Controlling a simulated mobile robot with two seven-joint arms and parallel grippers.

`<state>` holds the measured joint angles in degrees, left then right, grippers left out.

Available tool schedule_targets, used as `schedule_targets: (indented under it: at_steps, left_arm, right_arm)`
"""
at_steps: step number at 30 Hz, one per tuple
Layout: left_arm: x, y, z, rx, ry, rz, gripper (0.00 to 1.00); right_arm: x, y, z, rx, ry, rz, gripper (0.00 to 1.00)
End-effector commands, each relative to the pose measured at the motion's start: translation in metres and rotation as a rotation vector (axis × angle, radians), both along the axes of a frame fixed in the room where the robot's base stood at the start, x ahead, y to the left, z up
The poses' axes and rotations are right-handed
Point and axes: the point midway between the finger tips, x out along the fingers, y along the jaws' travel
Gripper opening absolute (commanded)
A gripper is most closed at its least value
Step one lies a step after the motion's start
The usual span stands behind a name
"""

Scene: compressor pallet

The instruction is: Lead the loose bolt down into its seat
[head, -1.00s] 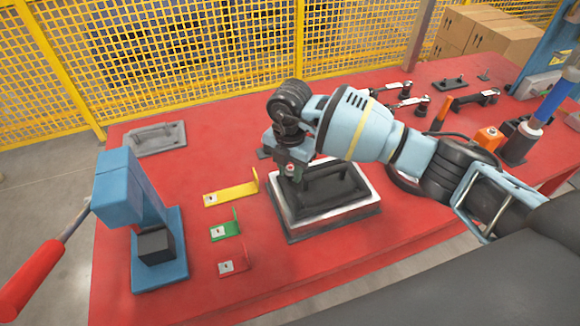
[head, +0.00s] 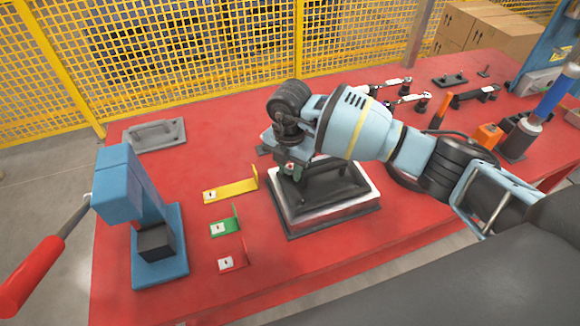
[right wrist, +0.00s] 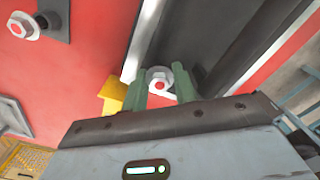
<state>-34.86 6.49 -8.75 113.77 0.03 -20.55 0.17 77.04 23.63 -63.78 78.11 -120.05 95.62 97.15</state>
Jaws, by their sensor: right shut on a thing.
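The loose bolt (right wrist: 160,80) shows in the right wrist view as a pale hex head with a red centre. My right gripper (right wrist: 162,84) is shut on it between two green fingers. In the head view my right gripper (head: 291,172) points down over the left end of the dark compressor part (head: 340,187), which lies in a pale-rimmed base (head: 330,212). The bolt's shank and the seat are hidden, so I cannot tell whether the bolt touches its seat. My left gripper is in neither current view.
Yellow (head: 232,190), green (head: 226,228) and red (head: 233,262) brackets lie left of the base. A blue press (head: 160,250) with a red-handled lever stands further left. A grey part (head: 155,136) lies at the back left. Tools lie at the back right.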

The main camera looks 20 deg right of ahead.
Motion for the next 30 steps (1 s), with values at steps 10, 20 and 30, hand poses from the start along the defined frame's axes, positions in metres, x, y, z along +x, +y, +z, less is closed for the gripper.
schedule_targets:
  at_steps: [10, 20, 30]
  left_arm:
    - [0.0, 0.0, -0.001, 0.0, 0.001, 0.0, 0.41]
    - [-0.001, 0.0, -0.001, 0.0, 0.002, 0.0, 0.41]
    - [0.003, 0.0, 0.004, 0.0, -0.008, 0.0, 0.41]
  right_arm:
    - [-0.002, -0.001, -0.003, -0.003, 0.007, 0.0, 0.53]
    - [-0.003, -0.002, -0.005, -0.006, 0.012, 0.0, 0.53]
    - [0.0, -0.001, 0.032, -0.003, 0.004, 0.001, 0.53]
